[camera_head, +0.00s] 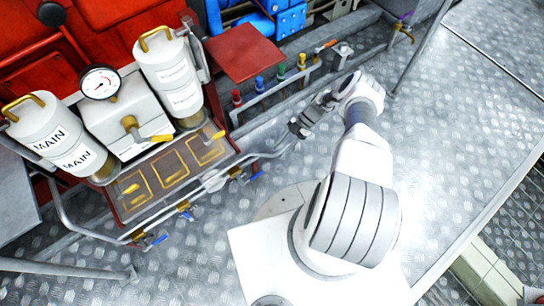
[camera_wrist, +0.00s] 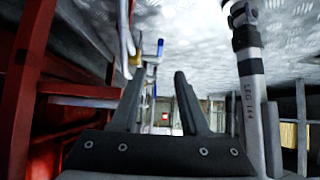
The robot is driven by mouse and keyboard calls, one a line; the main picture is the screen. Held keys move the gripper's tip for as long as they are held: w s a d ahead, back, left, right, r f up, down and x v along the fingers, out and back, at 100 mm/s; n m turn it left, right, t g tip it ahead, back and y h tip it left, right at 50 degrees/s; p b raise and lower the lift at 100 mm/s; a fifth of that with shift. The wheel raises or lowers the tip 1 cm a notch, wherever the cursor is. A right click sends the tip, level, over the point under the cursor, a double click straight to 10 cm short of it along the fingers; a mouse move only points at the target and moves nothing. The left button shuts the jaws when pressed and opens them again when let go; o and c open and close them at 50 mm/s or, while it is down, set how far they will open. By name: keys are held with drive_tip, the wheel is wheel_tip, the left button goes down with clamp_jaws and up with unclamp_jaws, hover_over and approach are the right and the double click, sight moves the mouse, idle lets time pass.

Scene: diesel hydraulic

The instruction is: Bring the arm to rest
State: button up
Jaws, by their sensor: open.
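My white arm (camera_head: 362,155) rises from my base and reaches up the picture in the head view, bent at the wrist. My gripper (camera_head: 297,130) is at its end, pointing left and down near a grey pipe beside the tray. In the wrist view my gripper (camera_wrist: 158,85) shows two dark fingers standing apart with nothing between them. It is open and empty. I cannot tell from the head view how far it is above the pipe.
Two white canisters marked MAIN (camera_head: 52,133) and a similar one (camera_head: 172,75) flank a gauge (camera_head: 100,83). A rail with blue-handled valves (camera_head: 185,210) runs along the tray's front. Coloured knobs (camera_head: 259,84) stand behind my gripper. The metal floor (camera_head: 455,120) at right is clear.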

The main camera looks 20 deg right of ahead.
drive_tip(key=shift+v, duration=0.9)
drive_tip(key=shift+s, duration=0.15)
